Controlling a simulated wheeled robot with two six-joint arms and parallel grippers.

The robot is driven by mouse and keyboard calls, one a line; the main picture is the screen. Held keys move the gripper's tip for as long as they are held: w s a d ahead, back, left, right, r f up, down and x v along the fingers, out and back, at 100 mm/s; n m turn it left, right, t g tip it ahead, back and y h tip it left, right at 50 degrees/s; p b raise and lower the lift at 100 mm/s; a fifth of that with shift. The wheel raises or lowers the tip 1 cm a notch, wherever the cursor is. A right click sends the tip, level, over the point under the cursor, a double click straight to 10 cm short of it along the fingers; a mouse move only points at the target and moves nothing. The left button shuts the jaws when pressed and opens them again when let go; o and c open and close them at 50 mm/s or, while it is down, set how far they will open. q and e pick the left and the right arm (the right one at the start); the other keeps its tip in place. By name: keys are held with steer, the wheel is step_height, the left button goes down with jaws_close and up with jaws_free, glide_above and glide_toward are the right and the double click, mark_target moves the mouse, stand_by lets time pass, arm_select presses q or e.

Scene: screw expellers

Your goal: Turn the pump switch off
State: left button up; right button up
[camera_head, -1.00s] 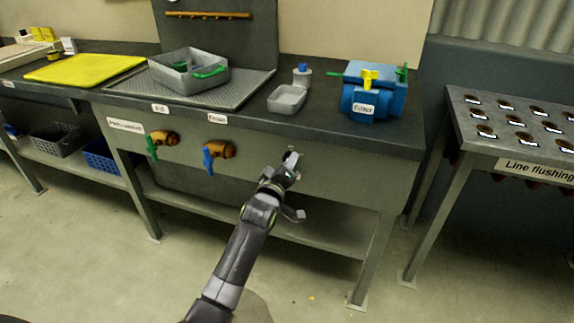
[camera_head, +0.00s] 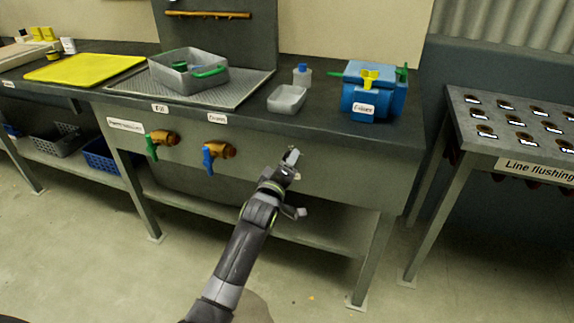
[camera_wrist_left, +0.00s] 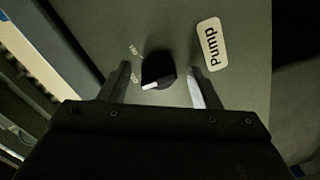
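The pump switch is a round black knob (camera_wrist_left: 158,68) with a white pointer mark, on the grey panel beside a white "Pump" label (camera_wrist_left: 209,45) in the left wrist view. The white mark points to the lower left of that picture, and small dial lettering beside the knob is too blurred to read surely. My left gripper (camera_wrist_left: 159,72) is open, with one finger on each side of the knob and a visible gap to both. In the head view my left gripper (camera_head: 291,160) is at the bench's front panel and hides the knob. My right gripper is not in view.
On the front panel, a blue-handled valve (camera_head: 217,152) and a green-handled valve (camera_head: 160,141) stand left of my gripper. A blue pump-like unit (camera_head: 376,92), a small grey tray (camera_head: 287,99) and a larger grey bin (camera_head: 188,72) stand on the bench. A perforated table (camera_head: 470,128) stands right.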

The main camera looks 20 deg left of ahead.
arm_select(q)
steer(key=s+p, duration=0.1)
steer(key=s, duration=1.6)
steer(key=shift+s+a+p, duration=0.2)
steer(key=shift+a+p, duration=0.1)
steer(key=shift+p, duration=0.1)
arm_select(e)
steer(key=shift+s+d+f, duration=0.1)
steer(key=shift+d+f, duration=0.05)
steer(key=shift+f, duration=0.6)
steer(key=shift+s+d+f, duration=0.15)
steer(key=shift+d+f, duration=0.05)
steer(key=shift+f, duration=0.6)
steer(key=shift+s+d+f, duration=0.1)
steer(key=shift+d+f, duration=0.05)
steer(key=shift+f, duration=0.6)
